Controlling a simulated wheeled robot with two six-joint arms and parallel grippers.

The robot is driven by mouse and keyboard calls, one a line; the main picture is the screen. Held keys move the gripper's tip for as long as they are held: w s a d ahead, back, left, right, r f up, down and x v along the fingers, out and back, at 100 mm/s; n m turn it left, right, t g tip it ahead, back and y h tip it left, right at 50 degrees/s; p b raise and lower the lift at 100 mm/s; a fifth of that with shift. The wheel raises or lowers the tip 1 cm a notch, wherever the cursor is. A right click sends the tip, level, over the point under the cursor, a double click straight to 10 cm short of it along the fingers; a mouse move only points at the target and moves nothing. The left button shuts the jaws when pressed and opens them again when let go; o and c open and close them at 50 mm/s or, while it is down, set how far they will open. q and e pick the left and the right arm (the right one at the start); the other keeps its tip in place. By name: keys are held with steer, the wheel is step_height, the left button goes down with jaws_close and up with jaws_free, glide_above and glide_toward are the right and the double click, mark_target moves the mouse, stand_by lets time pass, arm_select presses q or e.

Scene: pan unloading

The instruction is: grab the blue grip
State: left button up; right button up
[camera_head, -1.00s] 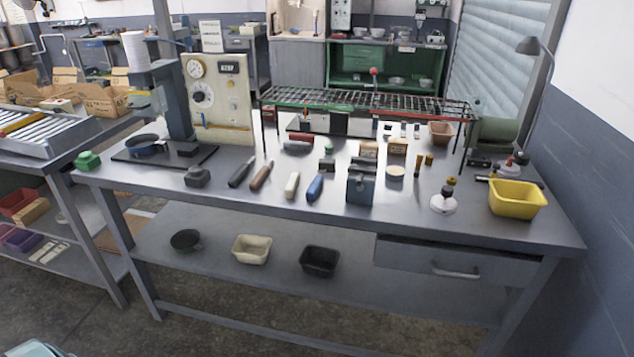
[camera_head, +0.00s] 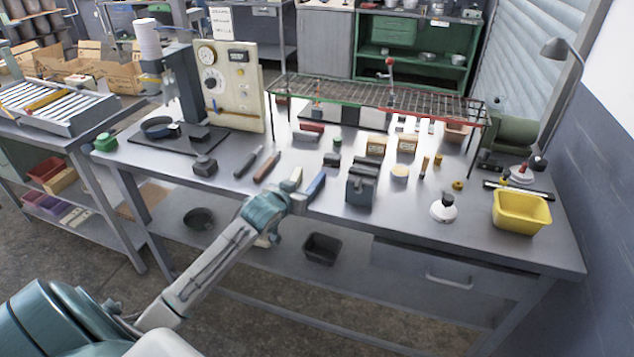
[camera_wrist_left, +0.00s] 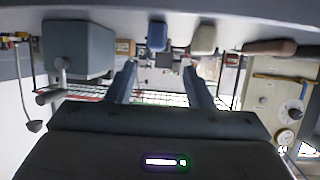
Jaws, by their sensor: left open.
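The blue grip (camera_head: 316,185) lies on the grey workbench (camera_head: 330,228) near its front edge, between a cream grip (camera_head: 293,181) and the grey vise. In the left wrist view, the blue grip (camera_wrist_left: 157,37) shows end-on beyond the fingers, roughly in line with the gap. My left gripper (camera_head: 297,197) is at the bench's front edge, just short of the grips, and partly blends with them in the head view. In the left wrist view its two fingers (camera_wrist_left: 160,75) are apart with nothing between them. My right gripper is not in view.
The grey vise (camera_head: 361,184) stands close right of the blue grip. A brown-handled tool (camera_head: 267,166) lies to the left. A wire rack (camera_head: 380,95) stands behind, and a yellow bin (camera_head: 521,211) sits at the right. A lower shelf holds a black bin (camera_head: 322,248).

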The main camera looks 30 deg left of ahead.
mark_target(316, 181)
arm_select(q)
steer(key=x, duration=0.3)
steer(key=shift+w+f, duration=0.1)
steer(key=shift+w, duration=0.05)
steer(key=shift+w+p, duration=0.55)
steer(key=shift+p, duration=0.1)
steer(key=p+x, duration=0.1)
steer(key=x, duration=0.2)
steer(key=shift+w+d, duration=0.15)
steer(key=shift+w+f, duration=0.2)
steer(key=shift+w, duration=0.2)
steer(key=shift+s, duration=0.1)
jaws_close()
